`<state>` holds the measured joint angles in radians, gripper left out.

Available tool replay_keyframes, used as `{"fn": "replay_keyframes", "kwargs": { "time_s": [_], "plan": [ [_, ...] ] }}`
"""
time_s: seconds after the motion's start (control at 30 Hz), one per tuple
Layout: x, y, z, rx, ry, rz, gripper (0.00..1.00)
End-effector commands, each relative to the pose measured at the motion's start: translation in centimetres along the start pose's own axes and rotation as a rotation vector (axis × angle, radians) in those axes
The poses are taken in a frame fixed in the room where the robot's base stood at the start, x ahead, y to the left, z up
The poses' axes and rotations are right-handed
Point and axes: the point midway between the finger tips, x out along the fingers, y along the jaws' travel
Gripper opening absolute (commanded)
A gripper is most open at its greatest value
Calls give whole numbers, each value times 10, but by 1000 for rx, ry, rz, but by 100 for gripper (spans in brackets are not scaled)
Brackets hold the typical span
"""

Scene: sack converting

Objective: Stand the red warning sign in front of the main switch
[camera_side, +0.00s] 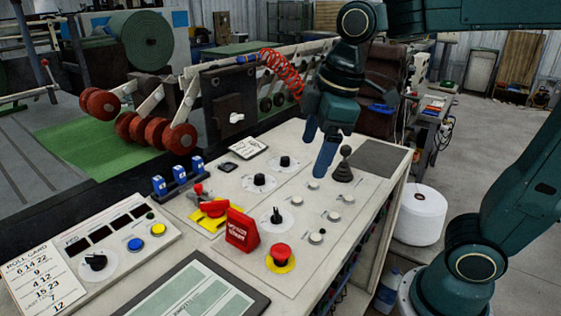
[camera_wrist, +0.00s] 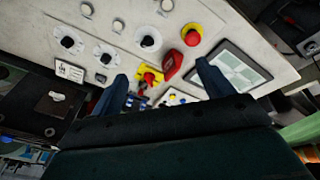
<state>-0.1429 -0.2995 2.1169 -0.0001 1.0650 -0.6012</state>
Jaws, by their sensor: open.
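The red warning sign (camera_side: 242,231), a tent-shaped piece with white lettering, stands upright on the pale control panel. It also shows in the wrist view (camera_wrist: 172,66). The main switch, a red handle on a yellow plate (camera_side: 211,209), sits just left of and behind the sign in the side view. In the wrist view the main switch (camera_wrist: 149,77) is close beside the sign; I cannot tell if they touch. My gripper (camera_side: 318,150) is open and empty, above the panel and well to the right of the sign. Its fingers (camera_wrist: 162,72) frame both from a distance in the wrist view.
A red emergency button on yellow (camera_side: 281,258) is near the sign's right. A black knob (camera_side: 274,216) is also close. Blue padlocks or tags (camera_side: 178,174) stand behind the switch. A joystick (camera_side: 344,166) stands near my gripper.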

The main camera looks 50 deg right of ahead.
Motion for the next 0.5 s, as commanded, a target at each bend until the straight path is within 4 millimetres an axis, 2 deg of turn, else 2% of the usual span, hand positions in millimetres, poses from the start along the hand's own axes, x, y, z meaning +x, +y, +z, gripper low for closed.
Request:
{"fn": "replay_keyframes", "kwargs": {
  "time_s": [0.1,0.3,0.5],
  "plan": [
    [-5,-8,26,160,42,36,80],
    [-5,-22,65,427,116,84,80],
    [1,-35,93,636,180,112,80]
  ]
}}
